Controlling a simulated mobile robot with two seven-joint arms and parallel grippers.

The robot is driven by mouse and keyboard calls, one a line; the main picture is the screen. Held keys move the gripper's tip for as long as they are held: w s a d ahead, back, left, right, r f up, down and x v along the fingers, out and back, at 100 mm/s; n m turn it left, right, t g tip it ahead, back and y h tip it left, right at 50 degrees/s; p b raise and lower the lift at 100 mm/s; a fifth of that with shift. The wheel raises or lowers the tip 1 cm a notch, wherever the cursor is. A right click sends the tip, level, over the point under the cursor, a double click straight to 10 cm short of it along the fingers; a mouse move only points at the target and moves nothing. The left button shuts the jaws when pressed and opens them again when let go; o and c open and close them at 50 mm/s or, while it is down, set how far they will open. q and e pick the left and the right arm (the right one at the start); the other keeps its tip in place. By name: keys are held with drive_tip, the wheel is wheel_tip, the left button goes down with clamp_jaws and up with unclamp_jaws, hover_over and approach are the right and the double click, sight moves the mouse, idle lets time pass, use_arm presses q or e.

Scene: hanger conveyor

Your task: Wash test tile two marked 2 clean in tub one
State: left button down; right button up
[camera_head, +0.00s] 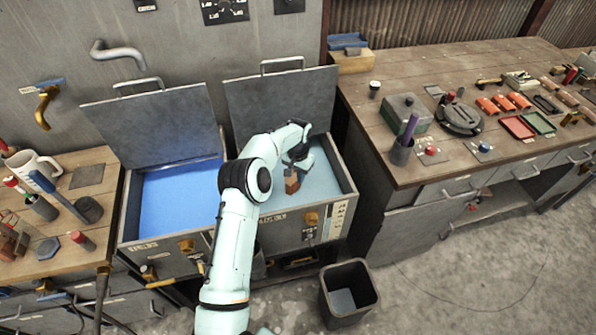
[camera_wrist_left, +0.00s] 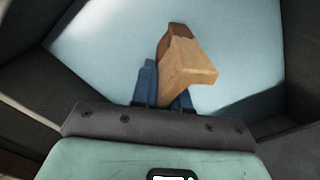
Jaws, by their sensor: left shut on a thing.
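My left gripper (camera_head: 291,170) reaches down into the right-hand tub (camera_head: 351,192), which holds pale blue liquid. It is shut on a tan and reddish-brown block-like piece (camera_head: 291,185), perhaps the tile. In the left wrist view the piece (camera_wrist_left: 190,72) sticks out past the blue fingers, tilted, with a darker brown part at its far end. No mark 2 shows on it. Whether it touches the liquid I cannot tell. The left-hand tub (camera_head: 131,205) holds deeper blue liquid. I cannot read which tub is one. My right gripper is not in view.
Both tub lids (camera_head: 155,125) stand open at the back. A workbench (camera_head: 440,165) with a grey-green box (camera_head: 406,112), a cup of pens (camera_head: 401,152) and trays stands right. A dark bin (camera_head: 349,293) stands on the floor.

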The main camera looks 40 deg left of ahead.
use_arm(q)
drive_tip(key=shift+f, duration=0.25)
drive_tip(key=shift+f, duration=2.5)
drive_tip(key=shift+f+p, duration=0.35)
drive_tip(key=shift+f, duration=1.8)
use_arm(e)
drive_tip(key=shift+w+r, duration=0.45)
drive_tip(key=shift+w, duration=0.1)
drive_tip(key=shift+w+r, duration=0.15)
use_arm(q)
drive_tip(key=shift+r, duration=0.1)
idle(0.8)
wheel_tip(320, 180, up, 7)
drive_tip(key=shift+w+r+p, duration=0.1)
drive_tip(key=shift+r+p, duration=0.1)
drive_tip(key=shift+p, duration=0.2)
drive_tip(key=shift+r, duration=1.35)
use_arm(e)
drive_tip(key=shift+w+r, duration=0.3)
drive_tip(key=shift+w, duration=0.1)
